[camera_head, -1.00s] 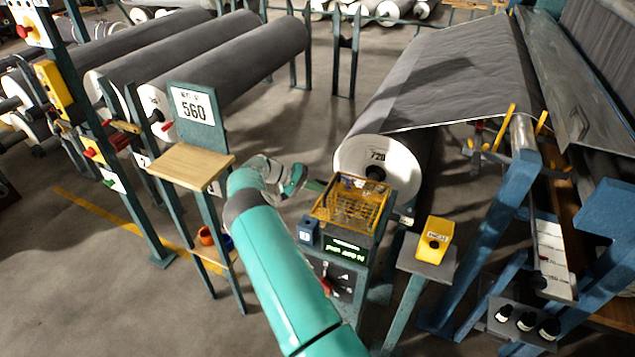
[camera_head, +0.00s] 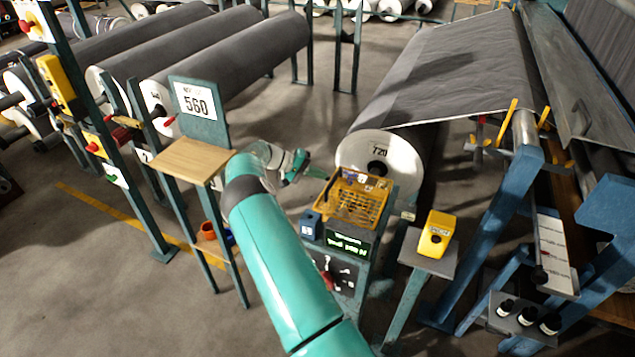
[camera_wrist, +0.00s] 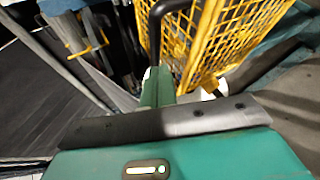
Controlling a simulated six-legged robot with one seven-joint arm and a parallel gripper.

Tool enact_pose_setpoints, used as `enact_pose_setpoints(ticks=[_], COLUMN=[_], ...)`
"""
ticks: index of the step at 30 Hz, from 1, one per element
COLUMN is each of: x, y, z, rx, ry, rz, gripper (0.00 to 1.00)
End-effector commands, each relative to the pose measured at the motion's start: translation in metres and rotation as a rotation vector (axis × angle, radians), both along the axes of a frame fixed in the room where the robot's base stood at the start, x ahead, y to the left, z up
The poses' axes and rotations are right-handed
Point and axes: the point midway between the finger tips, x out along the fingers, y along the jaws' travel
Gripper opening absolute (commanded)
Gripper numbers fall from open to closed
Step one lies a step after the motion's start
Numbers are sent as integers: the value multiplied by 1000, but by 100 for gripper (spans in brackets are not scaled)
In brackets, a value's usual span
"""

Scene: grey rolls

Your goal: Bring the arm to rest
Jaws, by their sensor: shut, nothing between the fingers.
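My teal arm reaches up from the bottom middle of the head view and bends near the wooden shelf. My gripper (camera_head: 318,172) is at its far end, just left of the yellow wire basket (camera_head: 352,197) on the control stand. The fingers look small and dark there. In the wrist view my gripper (camera_wrist: 157,82) shows as a teal finger shape pointing up, shut and with nothing held. The yellow basket (camera_wrist: 225,40) rises close beyond it, at the right. I cannot tell whether the fingertips touch the basket.
A wooden-topped stand (camera_head: 190,160) with a "560" sign (camera_head: 198,104) is left of my arm. A grey roll marked 720 (camera_head: 385,165) stands behind the basket. A yellow box (camera_head: 437,234) sits on a post at the right. Open floor (camera_head: 90,290) lies at the lower left.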

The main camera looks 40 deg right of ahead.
Motion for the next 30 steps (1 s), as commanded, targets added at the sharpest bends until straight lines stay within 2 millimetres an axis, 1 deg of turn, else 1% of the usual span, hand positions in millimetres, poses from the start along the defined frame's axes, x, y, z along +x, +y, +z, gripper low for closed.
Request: enact_pose_setpoints(ticks=[1, 3, 9, 12, 18, 25, 28, 30], x=[9, 19, 45, 54, 61, 61, 60, 58], y=[9, 20, 49, 59, 68, 69, 69, 70], z=[5, 10, 27, 32, 38, 41, 52, 67], rx=[-1, -2, -3, -4, -4, -1, 20, 51], ry=[-1, -1, -1, 0, 0, -3, -21, -45], rz=[4, 4, 4, 2, 0, 0, -3, -4], gripper=[0, 0, 0, 0, 0, 0, 0, 0])
